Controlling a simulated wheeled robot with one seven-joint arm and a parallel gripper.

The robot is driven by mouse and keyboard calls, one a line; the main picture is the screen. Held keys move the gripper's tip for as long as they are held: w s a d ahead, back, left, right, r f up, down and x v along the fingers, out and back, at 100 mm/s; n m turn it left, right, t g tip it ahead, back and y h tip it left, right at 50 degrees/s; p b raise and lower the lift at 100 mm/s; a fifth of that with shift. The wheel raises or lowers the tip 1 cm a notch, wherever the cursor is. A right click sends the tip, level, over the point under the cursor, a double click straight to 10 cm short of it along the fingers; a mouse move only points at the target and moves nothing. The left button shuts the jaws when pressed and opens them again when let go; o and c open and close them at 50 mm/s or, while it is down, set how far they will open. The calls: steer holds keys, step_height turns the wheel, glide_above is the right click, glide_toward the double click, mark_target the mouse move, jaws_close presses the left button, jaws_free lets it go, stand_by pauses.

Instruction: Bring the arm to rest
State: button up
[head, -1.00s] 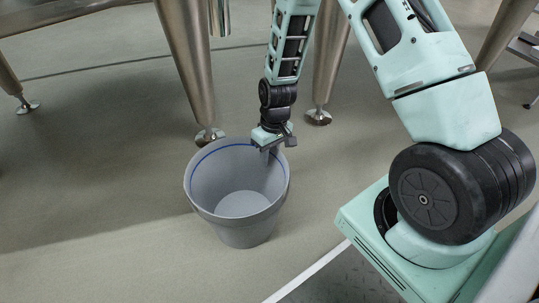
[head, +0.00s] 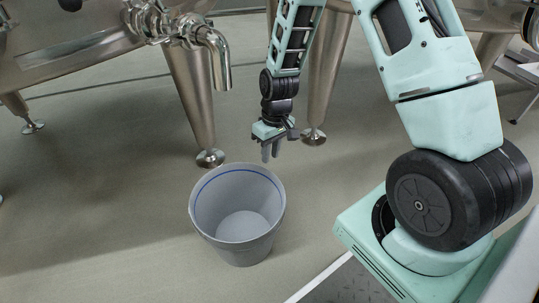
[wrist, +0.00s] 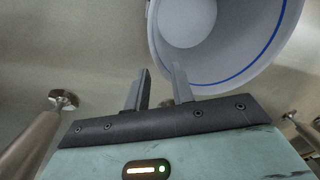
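My gripper (head: 270,151) hangs pointing down just behind the rim of the grey bucket, apart from it in the picture. In the wrist view its two fingers (wrist: 160,88) stand apart with nothing between them, so it is open and empty. The grey bucket (head: 238,253) stands upright on the floor, with a blue line inside its rim. It looks empty. In the wrist view the bucket (wrist: 215,65) lies beyond the fingertips, at the upper right.
A steel vat (head: 85,45) with a downturned tap (head: 219,60) stands behind at left. Its tapered legs (head: 192,105) and (head: 326,85) rise close to the arm. Floor left of the bucket is clear. A white line (head: 318,278) runs at the front.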

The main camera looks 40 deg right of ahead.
steer(key=shift+r, duration=0.15)
stand_by(0.4)
steer(key=s+a+r+m+t+h, duration=0.1)
steer(key=s+r+t, duration=0.1)
steer(key=s+r, duration=0.5)
steer(key=s+r+m+t, duration=0.1)
steer(key=s+r, duration=0.1)
steer(key=r, duration=0.9)
steer(key=s+a+r+n+g+p, duration=0.1)
steer(key=s+a+r+n+p, duration=0.35)
steer(key=s+a+r, duration=0.35)
steer(key=s+a+r+n+g+p, duration=0.2)
steer(key=s+a+r+n+p, duration=0.3)
steer(key=a, duration=0.5)
step_height(320, 180, up, 36)
steer(key=m+p, duration=0.1)
steer(key=p, duration=3.6)
steer(key=shift+s+a+f, duration=0.15)
steer(key=shift+f, duration=0.05)
steer(key=shift+m, duration=0.25)
steer(key=shift+c, duration=0.3)
